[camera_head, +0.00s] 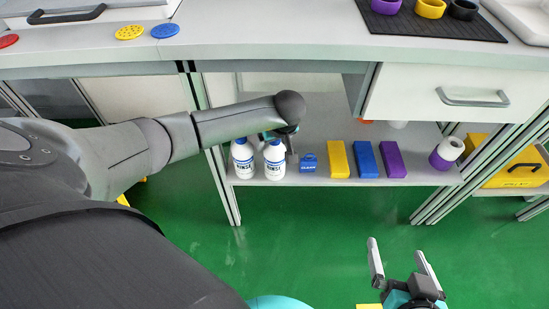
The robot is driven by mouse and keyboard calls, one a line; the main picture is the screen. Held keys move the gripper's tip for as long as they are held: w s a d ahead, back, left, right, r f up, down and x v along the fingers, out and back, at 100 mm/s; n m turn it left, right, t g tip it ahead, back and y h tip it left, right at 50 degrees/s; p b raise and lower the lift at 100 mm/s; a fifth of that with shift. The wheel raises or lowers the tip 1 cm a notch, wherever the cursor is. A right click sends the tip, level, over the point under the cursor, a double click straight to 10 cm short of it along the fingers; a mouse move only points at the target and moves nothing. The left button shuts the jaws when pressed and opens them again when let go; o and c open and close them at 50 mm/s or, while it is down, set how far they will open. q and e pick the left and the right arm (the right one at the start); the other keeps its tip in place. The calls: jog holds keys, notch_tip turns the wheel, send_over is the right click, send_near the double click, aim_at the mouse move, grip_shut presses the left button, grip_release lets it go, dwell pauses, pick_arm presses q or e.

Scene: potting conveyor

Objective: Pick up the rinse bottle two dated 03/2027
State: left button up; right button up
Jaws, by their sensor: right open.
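My right gripper (402,258) is open and empty, over the green floor in front of the shelf.
The worktop (270,38) and a drawer (450,95) overhang the shelf.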

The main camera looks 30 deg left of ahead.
pick_arm(q)
grip_shut()
dwell(0.4)
jog(key=shift+w+r, duration=0.1)
